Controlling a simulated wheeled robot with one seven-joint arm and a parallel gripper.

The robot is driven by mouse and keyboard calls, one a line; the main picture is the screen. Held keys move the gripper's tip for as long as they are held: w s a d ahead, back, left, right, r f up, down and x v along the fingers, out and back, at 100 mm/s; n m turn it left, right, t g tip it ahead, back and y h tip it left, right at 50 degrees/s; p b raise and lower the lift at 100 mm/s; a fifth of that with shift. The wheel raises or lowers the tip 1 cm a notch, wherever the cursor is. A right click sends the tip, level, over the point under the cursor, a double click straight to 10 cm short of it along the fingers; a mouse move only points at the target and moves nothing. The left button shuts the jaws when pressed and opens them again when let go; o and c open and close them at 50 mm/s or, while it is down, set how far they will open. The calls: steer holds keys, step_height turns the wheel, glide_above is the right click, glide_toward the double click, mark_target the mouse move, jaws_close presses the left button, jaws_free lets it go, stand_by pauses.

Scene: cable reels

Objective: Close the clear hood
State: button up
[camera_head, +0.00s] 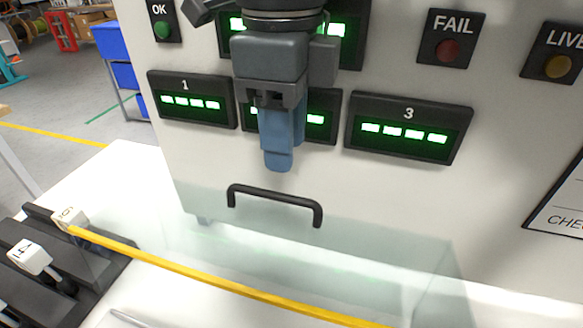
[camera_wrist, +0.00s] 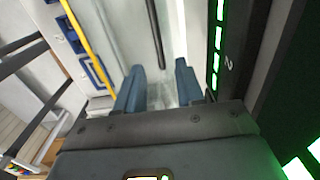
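The clear hood (camera_head: 370,250) is a see-through pane low on the front of the white panel, and its exact tilt is hard to tell. Its black bar handle (camera_head: 275,199) lies across its upper part. My gripper (camera_head: 279,166) points down, with its blue fingertips a little above the handle in the head view. In the wrist view, the two blue fingers (camera_wrist: 158,88) are apart with nothing between them. The handle (camera_wrist: 155,35) appears as a dark bar beyond the fingertips, lined up with the gap. I see no contact between fingers and handle.
Black display boxes marked 1 (camera_head: 190,101) and 3 (camera_head: 409,129) flank my gripper on the white panel. FAIL (camera_head: 449,49) and OK (camera_head: 162,29) buttons sit above. A yellow strip (camera_head: 220,279) crosses in front of the hood. Black holders with white tags (camera_head: 30,256) stand at left.

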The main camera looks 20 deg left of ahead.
mark_target(286, 195)
step_height(286, 195, down, 7)
steer(key=shift+r+p, duration=0.1)
steer(key=shift+p, duration=0.5)
jaws_close()
stand_by(0.4)
